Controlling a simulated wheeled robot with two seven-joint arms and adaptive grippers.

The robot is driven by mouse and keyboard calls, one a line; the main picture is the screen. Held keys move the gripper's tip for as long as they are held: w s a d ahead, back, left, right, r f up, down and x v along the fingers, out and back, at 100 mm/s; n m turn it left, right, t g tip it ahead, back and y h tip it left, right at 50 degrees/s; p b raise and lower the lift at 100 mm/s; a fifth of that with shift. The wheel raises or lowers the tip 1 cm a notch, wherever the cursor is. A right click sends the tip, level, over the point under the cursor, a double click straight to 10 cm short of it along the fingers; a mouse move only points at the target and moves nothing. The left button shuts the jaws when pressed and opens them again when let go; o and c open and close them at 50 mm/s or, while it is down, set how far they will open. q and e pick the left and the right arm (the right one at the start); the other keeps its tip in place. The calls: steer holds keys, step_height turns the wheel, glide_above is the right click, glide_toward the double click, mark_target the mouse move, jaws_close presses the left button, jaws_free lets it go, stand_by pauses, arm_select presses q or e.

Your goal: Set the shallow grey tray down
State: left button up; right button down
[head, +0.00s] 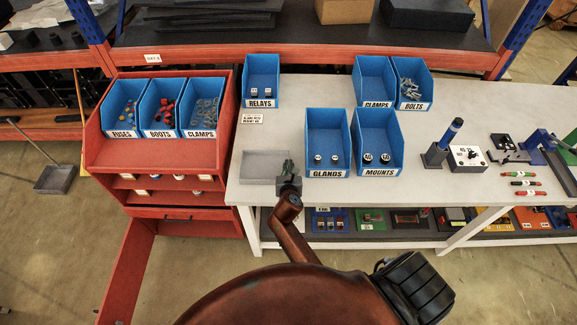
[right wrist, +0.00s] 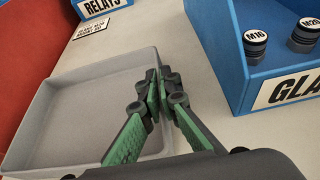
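The shallow grey tray (head: 258,167) is at the left end of the pale workbench, and it is empty. In the right wrist view the tray (right wrist: 85,110) fills the left side, looking level. My right gripper (head: 289,172) is at the tray's right wall. Its green and black fingers (right wrist: 157,82) are closed together on that wall, one on each side. I cannot tell whether the tray's base touches the bench or is just above it. The fingers hide part of the right wall. My left gripper is not in view.
Blue GLANDS (head: 327,145) and MOUNTS (head: 377,143) bins stand close to the right. The RELAYS bin (head: 262,82) and a small label card (head: 251,118) are behind the tray. A red cart (head: 150,150) with blue bins adjoins on the left.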

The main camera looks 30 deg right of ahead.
steer(key=shift+r, duration=0.15)
steer(key=c, duration=2.6)
jaws_free()
steer(key=shift+f, duration=0.2)
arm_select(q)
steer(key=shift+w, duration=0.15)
arm_select(e)
steer(key=o, duration=0.4)
steer(key=shift+o, duration=0.2)
